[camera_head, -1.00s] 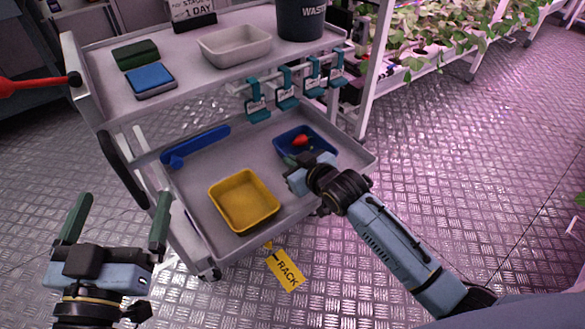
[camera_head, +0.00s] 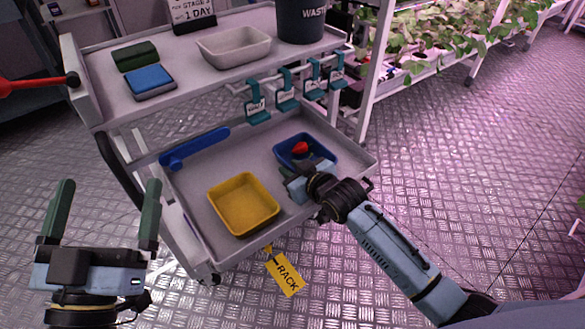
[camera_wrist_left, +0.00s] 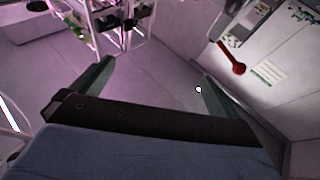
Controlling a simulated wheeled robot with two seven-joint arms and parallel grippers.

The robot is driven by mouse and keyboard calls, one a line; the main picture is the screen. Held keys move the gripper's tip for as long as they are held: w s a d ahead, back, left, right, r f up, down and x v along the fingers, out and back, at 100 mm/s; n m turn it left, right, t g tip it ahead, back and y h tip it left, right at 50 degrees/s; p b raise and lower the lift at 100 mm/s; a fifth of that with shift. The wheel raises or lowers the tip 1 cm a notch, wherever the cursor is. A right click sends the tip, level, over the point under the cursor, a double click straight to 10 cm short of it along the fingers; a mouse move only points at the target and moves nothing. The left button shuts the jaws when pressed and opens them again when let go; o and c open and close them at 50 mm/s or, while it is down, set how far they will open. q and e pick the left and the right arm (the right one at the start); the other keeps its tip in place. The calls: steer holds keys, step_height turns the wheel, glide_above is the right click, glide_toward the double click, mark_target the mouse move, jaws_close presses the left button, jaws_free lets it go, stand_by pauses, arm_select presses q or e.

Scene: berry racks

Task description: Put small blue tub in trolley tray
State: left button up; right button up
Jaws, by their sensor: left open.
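The small blue tub (camera_head: 281,151) sits on the lower tray (camera_head: 205,217) of the trolley, toward its right side, with a red berry (camera_head: 300,148) in it. My right gripper (camera_head: 298,172) is at the tub's near edge, low over the tray. Its fingers are small and partly hidden by its own body, so I cannot tell whether they are open or touch the tub. My left gripper (camera_head: 107,212) is open and empty in front of the trolley's left side; its two green fingers also show in the left wrist view (camera_wrist_left: 150,92).
A yellow tub (camera_head: 243,204) and a blue bar-like object (camera_head: 194,147) lie on the lower tray. The upper shelf (camera_head: 190,82) carries a pale tub, sponges and a waste bin. Teal clips hang from its edge. A yellow RACK tag (camera_head: 284,272) hangs at the front.

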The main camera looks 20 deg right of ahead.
steer(key=shift+r, duration=0.1)
